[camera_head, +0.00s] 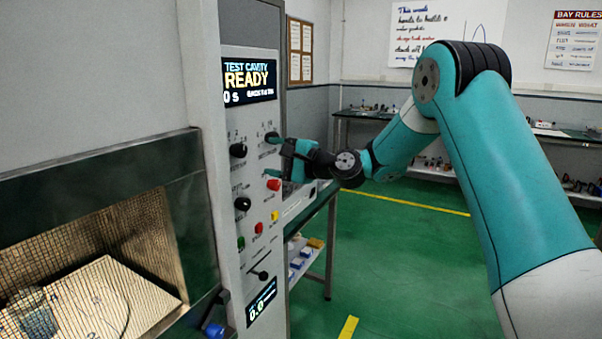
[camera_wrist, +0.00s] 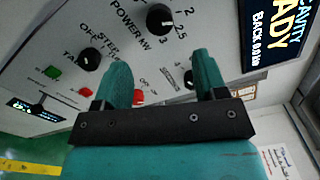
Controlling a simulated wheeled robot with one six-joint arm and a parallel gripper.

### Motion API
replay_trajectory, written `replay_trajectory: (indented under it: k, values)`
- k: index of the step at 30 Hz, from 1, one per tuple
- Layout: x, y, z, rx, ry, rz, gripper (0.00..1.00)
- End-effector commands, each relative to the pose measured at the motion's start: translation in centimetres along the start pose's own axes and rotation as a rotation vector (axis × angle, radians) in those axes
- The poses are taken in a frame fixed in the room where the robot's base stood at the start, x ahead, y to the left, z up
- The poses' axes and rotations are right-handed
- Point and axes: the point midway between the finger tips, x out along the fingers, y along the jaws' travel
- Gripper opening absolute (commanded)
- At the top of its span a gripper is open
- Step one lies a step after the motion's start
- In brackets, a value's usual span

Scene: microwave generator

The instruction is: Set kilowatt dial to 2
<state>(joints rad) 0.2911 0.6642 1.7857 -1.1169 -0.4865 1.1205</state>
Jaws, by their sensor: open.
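Another black knob (camera_wrist: 189,79) is partly hidden by the right finger.
A lit "READY" display (camera_head: 249,80) sits above the knobs. The tap step knob (camera_head: 242,204), a red button (camera_head: 273,185) and a green button (camera_head: 240,243) lie below the dial. A mesh-windowed door (camera_head: 188,215) stands at left. Green floor (camera_head: 400,270) is open at right.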

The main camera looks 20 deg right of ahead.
Motion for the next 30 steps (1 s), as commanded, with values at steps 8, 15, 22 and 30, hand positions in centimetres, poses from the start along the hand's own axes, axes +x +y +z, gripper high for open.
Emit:
replay_trajectory:
  k: [8, 15, 22, 30]
  values:
    - [-5.7, 0.2, -0.2, 0.000, 0.003, -0.002, 0.66]
    - [-7.2, 0.0, -0.1, 0.000, 0.001, -0.001, 0.66]
    - [-7.2, -0.1, 0.0, 0.000, 0.000, -0.001, 0.66]
    - [-7.0, 0.1, 0.5, -0.014, -0.007, 0.012, 0.66]
